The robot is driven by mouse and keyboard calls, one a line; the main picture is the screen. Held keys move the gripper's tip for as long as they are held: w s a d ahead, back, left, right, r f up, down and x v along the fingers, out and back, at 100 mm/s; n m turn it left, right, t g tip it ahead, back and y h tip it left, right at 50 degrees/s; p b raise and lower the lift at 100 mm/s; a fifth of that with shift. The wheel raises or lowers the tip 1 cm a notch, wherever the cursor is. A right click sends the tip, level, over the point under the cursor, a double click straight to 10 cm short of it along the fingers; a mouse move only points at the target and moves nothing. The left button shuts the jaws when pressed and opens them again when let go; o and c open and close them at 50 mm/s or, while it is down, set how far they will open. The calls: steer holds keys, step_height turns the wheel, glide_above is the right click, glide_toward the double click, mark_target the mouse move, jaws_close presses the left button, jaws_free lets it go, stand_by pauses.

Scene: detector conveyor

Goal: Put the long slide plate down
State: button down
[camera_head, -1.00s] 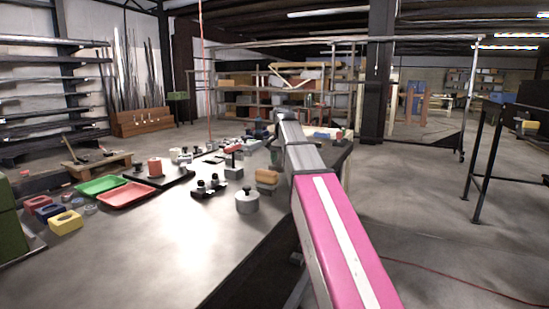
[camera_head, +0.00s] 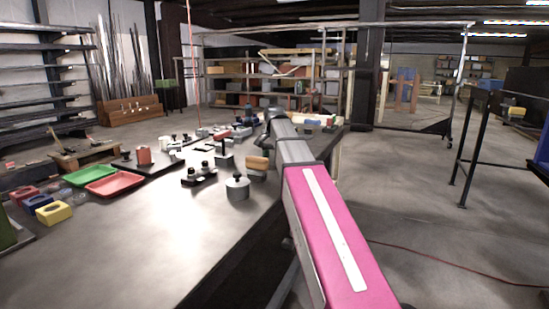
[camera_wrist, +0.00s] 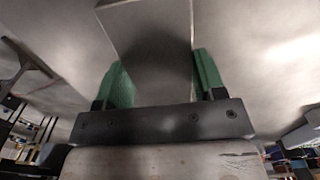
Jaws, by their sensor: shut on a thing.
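In the wrist view my gripper (camera_wrist: 160,75) has green fingers on both sides of a plain grey plate. It is shut on this long slide plate (camera_wrist: 150,35), which extends from between the fingers toward the top edge of the picture.
The grey table (camera_head: 130,255) has bare room at its front. Green (camera_head: 82,175) and red (camera_head: 114,183) trays, a yellow block (camera_head: 55,212), a round grey weight with a knob (camera_head: 237,188) and stacked orange blocks (camera_head: 257,168) stand on it. Open floor lies right.

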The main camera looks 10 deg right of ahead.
steer(key=shift+c, duration=1)
jaws_free()
step_height(320, 180, up, 12)
steer(key=shift+r, duration=0.15)
